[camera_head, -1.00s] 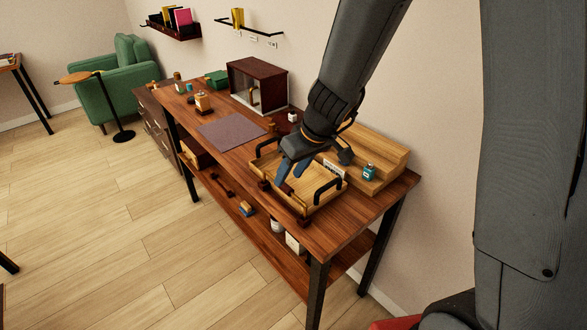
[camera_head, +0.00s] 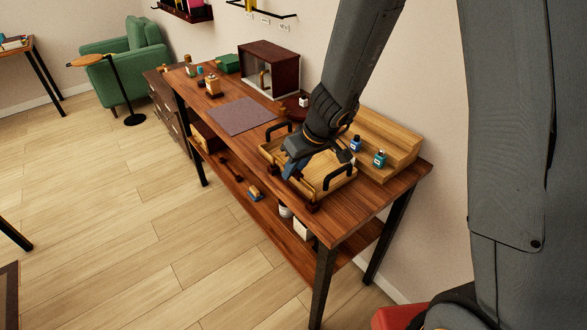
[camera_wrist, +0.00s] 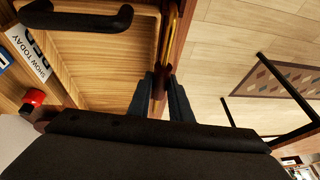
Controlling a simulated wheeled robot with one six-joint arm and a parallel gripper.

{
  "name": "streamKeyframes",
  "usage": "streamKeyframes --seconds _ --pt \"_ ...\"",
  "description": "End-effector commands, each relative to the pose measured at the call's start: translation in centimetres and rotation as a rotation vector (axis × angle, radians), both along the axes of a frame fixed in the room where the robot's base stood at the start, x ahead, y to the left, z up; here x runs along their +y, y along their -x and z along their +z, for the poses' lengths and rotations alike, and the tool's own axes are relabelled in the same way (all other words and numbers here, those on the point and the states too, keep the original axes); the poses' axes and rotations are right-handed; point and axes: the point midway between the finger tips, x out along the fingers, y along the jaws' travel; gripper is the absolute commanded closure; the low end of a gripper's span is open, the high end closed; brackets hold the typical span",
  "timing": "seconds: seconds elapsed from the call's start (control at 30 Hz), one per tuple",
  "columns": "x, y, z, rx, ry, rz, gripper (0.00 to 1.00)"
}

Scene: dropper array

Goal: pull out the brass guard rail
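The brass guard rail (camera_wrist: 175,42) runs along the tray's front side in the wrist view, next to the table edge. It shows in the head view (camera_head: 302,191) as a thin bar with a dark brown end block (camera_head: 311,207). My gripper (camera_wrist: 162,84) is down at the rail, with one blue finger on each side of a brown piece at its near end. Whether the fingers touch it or grip it is unclear. In the head view my gripper (camera_head: 289,169) hides the rail's far end.
The wooden tray (camera_head: 330,187) with black handles stands behind the rail. A stepped wooden stand (camera_head: 385,135) with small bottles (camera_head: 380,158) is to its right. A red-capped item (camera_wrist: 33,97) and a sign (camera_wrist: 28,52) are close on the left in the wrist view. Open floor lies in front.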

Motion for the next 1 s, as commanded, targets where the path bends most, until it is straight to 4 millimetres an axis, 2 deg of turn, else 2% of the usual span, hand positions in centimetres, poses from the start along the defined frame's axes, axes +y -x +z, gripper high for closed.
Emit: streamKeyframes --seconds 0.03,0.07,0.17,1.0 --pt "0.0 0.0 0.0 0.0 0.0 0.0 1.0" --pt "0.0 0.0 0.0 0.0 0.0 0.0 0.83" --pt "0.0 0.0 0.0 0.0 0.0 0.0 1.0" --pt "0.0 0.0 1.2 0.0 0.0 0.0 1.0"
